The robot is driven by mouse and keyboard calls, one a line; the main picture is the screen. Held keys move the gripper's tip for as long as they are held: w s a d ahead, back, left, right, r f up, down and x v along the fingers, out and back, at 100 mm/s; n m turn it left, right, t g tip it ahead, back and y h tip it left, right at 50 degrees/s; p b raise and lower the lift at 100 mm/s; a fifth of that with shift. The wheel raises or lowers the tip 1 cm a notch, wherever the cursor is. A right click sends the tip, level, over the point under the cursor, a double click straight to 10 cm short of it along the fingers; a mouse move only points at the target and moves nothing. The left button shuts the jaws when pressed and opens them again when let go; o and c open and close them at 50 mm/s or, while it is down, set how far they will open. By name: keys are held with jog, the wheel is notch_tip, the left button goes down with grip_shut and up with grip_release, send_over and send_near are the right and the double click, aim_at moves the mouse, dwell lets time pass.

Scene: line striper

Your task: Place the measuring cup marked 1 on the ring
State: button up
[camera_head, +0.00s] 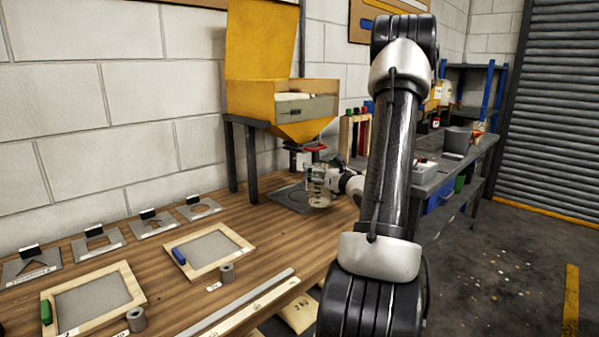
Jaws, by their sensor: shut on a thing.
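My gripper (330,181) is at the far end of the bench, in front of the yellow hopper (279,105). It is shut on a pale, see-through measuring cup (317,190), which looks upright. The number on the cup is too small to read. A dark plate (285,194) lies on the bench under the hopper, with a faint ring outline (296,196) on it. The cup is at the right edge of this plate, right of the ring. I cannot tell whether the cup touches the plate. My arm hides part of the bench to the right.
The hopper's dark legs (251,160) and red-handled outlet (313,147) stand close to the cup. Stencil plates (98,243), framed screens (208,250) and grey cylinders (227,273) lie along the near bench. Bare wood (270,235) lies between the screens and the dark plate.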

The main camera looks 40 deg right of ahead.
jog(key=w+d+f, duration=0.1)
jog(key=w, duration=1)
jog(key=shift+f, duration=0.25)
jog(key=shift+w+d, duration=0.1)
jog(key=o, duration=1.1)
jog(key=shift+f, duration=0.15)
jog(key=shift+o, duration=0.2)
